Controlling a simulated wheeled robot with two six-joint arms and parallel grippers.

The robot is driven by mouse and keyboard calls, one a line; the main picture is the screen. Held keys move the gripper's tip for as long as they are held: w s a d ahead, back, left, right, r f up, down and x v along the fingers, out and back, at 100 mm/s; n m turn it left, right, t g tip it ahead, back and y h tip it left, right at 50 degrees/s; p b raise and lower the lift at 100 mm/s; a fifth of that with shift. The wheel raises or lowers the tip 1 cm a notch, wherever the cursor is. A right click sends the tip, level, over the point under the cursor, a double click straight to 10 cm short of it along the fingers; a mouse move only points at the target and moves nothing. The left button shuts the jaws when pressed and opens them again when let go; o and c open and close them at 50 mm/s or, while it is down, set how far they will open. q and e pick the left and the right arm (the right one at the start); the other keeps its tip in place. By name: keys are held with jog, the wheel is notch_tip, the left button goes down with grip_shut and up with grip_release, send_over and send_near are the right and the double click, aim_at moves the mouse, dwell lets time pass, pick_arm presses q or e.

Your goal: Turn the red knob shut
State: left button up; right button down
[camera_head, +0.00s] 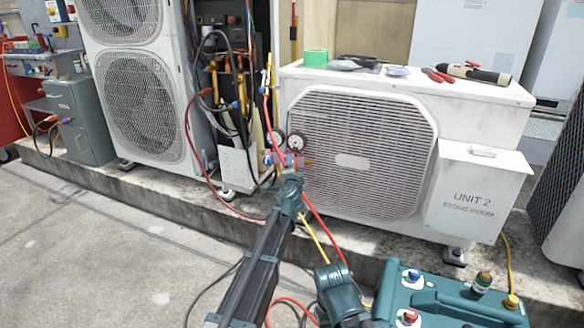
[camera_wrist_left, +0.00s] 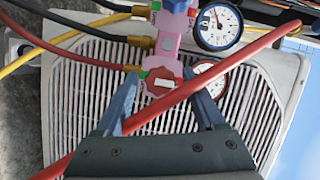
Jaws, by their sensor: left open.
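The red knob (camera_wrist_left: 161,84), with a white label on its face, sits on the pink-and-blue gauge manifold (camera_wrist_left: 172,35). In the head view the manifold (camera_head: 287,159) hangs before the left side of the condenser grille. My left gripper (camera_wrist_left: 160,76) is open, with one fingertip on each side of the knob. I cannot tell whether either finger touches it. In the head view my left gripper (camera_head: 289,181) is at the manifold and hides the knob. My right gripper is not in view.
The Unit 2 condenser (camera_head: 365,150) stands behind. A teal machine with knobs (camera_head: 450,303) is at lower right.

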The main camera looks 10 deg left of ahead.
pick_arm(q)
jog(key=s+d+r+p, duration=0.1)
jog(key=s, duration=1.1)
jog(key=shift+s, duration=0.35)
jog(key=shift+r, duration=0.1)
jog(key=s+a+n+g+y+p, duration=0.35)
jog(key=s+n+g+p, duration=0.3)
jog(key=s+p, duration=0.4)
jog(key=s+d+n+g+h+p, duration=0.1)
jog(key=s+d+g+p, duration=0.2)
jog(key=s, duration=0.6)
jog(key=s+d+r+n+g+h+p, duration=0.1)
jog(key=s+g+p, duration=0.3)
jog(key=s, duration=0.4)
jog(key=s+d+n+g+h+p, duration=0.2)
jog(key=s+g+p, duration=0.15)
jog(key=s, duration=0.55)
notch_tip(320, 180, up, 37)
jog(key=w+p, duration=0.1)
jog(key=p, duration=3.5)
jog(key=shift+a+p, duration=0.15)
jog(key=shift+p, duration=0.2)
